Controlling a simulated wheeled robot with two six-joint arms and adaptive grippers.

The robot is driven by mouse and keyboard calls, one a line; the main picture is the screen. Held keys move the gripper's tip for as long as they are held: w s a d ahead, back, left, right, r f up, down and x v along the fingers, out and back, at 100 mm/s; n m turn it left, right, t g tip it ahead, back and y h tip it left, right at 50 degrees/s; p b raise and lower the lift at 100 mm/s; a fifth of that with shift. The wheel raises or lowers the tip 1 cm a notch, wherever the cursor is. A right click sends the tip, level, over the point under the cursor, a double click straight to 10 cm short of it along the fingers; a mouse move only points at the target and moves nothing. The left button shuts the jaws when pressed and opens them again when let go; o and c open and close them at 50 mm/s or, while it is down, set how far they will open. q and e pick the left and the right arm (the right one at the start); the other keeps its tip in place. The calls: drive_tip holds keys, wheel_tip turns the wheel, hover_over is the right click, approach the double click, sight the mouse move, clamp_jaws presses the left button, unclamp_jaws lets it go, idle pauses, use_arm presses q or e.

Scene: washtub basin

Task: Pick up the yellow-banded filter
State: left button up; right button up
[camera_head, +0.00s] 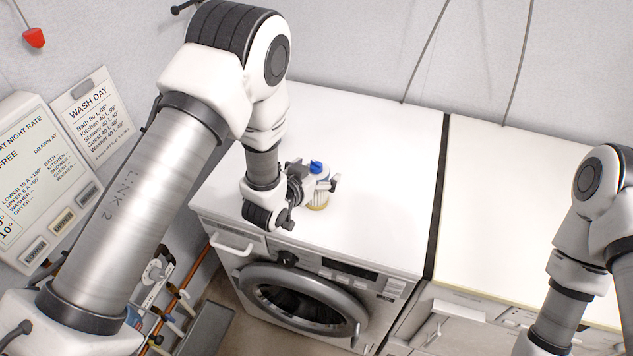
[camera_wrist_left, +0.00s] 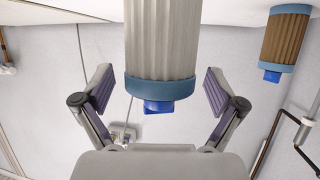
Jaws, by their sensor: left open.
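A pale pleated filter stands upright on the white washing machine top in the head view, with a blue cap (camera_head: 316,167) and a yellowish lower edge (camera_head: 318,207). My left gripper (camera_head: 312,185) is at this filter and partly covers it. In the left wrist view, which looks inverted, the pale filter (camera_wrist_left: 160,40) with a blue end band and knob lies between the open fingers of my left gripper (camera_wrist_left: 158,92), with gaps at both sides. No yellow band shows there. My right gripper is outside the view.
A brown pleated filter (camera_wrist_left: 284,38) with a blue end band shows to one side in the left wrist view. The washing machine top (camera_head: 385,160) is clear right of my gripper. A dark gap (camera_head: 440,200) separates it from another white top (camera_head: 520,210).

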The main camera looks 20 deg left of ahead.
use_arm(q)
drive_tip(key=c, duration=1.6)
clamp_jaws()
